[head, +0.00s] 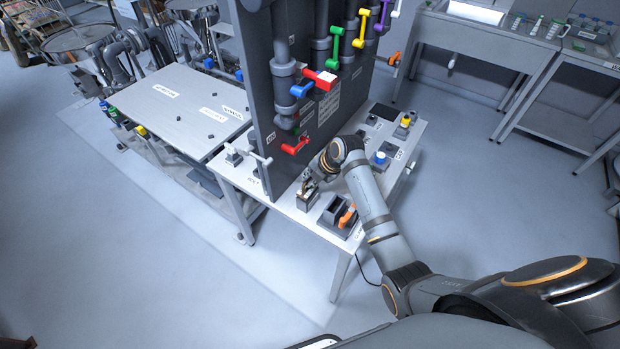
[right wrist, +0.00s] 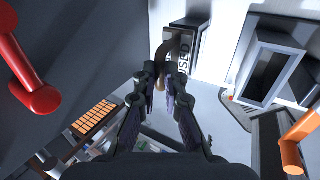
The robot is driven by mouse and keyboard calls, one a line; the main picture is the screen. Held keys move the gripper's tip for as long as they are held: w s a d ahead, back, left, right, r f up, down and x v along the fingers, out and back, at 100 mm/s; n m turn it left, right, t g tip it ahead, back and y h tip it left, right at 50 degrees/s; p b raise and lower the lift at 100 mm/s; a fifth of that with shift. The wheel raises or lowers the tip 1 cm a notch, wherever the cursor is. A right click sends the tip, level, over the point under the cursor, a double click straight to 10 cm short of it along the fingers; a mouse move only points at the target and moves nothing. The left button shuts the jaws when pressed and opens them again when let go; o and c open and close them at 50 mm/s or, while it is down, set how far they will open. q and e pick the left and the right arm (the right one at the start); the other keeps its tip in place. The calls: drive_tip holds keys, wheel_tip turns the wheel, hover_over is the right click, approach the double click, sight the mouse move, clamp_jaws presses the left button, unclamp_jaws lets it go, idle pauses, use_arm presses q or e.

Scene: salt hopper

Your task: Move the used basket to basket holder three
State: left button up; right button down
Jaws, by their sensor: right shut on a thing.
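My right gripper (head: 309,183) is at the front left of the white bench, beside the dark upright panel. In the right wrist view the gripper (right wrist: 165,82) has its fingertips at the curved brown handle of a small dark basket (right wrist: 177,45) and is shut on it. A white label with dark letters shows there, partly covered. In the head view the basket (head: 307,198) is small and partly hidden by the gripper, at the bench's surface; whether it touches cannot be told. I cannot tell which place is basket holder three. My left gripper is not in view.
A dark open box (head: 336,212) with an orange handle (head: 347,217) stands just right of the basket. Red valve handles (head: 296,147) stick out from the panel (head: 262,100) above. A blue button (head: 380,158) and a yellow knob (head: 405,121) sit farther right.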

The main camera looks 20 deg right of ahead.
drive_tip(key=shift+f+b, duration=0.35)
drive_tip(key=shift+f, duration=0.25)
drive_tip(key=c, duration=1.4)
unclamp_jaws()
drive_tip(key=shift+o, duration=0.6)
drive_tip(key=o, duration=0.4)
drive_tip(key=shift+r, duration=0.1)
drive_tip(key=p+v, duration=0.6)
drive_tip(key=shift+p, duration=0.4)
